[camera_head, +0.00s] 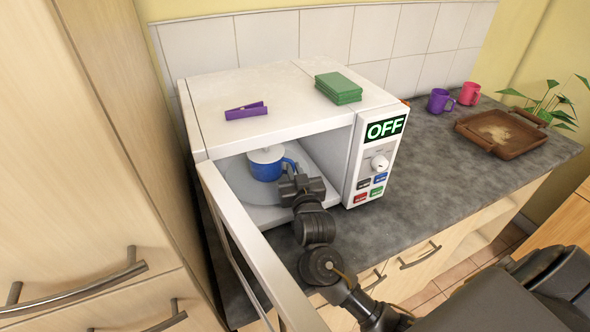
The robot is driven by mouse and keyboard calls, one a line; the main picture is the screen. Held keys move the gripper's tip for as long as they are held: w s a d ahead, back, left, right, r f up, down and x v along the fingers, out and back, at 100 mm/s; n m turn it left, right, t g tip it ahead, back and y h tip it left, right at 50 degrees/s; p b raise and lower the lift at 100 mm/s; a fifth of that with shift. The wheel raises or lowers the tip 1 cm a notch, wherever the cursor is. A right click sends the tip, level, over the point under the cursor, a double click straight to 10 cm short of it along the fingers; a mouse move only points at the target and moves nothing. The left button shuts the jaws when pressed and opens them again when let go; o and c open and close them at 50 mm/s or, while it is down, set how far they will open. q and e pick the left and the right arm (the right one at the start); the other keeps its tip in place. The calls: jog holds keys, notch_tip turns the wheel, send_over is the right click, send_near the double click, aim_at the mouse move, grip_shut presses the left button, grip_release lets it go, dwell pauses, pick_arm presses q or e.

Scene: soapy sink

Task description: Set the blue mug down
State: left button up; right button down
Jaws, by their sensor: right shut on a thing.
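The blue mug (264,169) is inside the open microwave, over the round turntable (243,187), with a white lid or disc (266,154) on its top. I cannot tell whether the mug touches the turntable. My right gripper (290,172) reaches in through the microwave's open front and is shut at the mug's right side, where the handle is. The gripper partly hides the handle. My left gripper is not in view.
The microwave (270,135) has its door (255,250) swung open at the left, beside my right arm. A purple clip (246,111) and green sponges (338,87) lie on top. A purple mug (440,101), a pink mug (470,93) and a brown tray (500,133) stand on the counter at the right.

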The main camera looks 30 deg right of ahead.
jog(key=c, duration=1.5)
grip_release()
jog(key=shift+f, duration=0.2)
jog(key=shift+r, duration=0.3)
jog(key=v, duration=1.2)
jog(key=shift+r+b, duration=0.4)
jog(key=shift+b, duration=0.05)
jog(key=o, duration=1.5)
jog(key=shift+a, duration=0.1)
